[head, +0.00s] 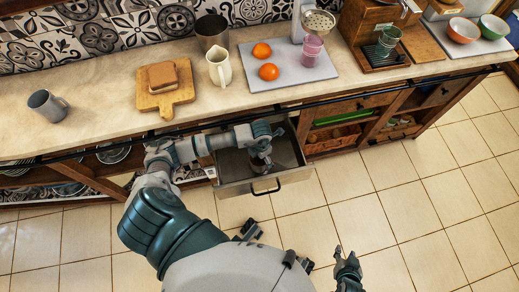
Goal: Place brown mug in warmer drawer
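The warmer drawer (283,178) is pulled out below the counter, with its dark handle facing me. My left arm reaches over it, and my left gripper (260,158) points down inside the drawer. A small dark shape shows at the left fingertips. I cannot tell whether it is the brown mug or only the fingers. No clearly brown mug shows elsewhere. A grey mug (45,103) lies tilted or stands on the counter at the left. My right gripper (346,257) is open and empty above the floor at the bottom.
The counter holds a cutting board (164,100) with bread, a cream jug (219,68), a metal pot (212,33), a grey board (291,73) with two oranges and a pink cup, a coffee machine (371,35) and bowls (463,30). Open shelves (335,138) lie below. The tiled floor at right is clear.

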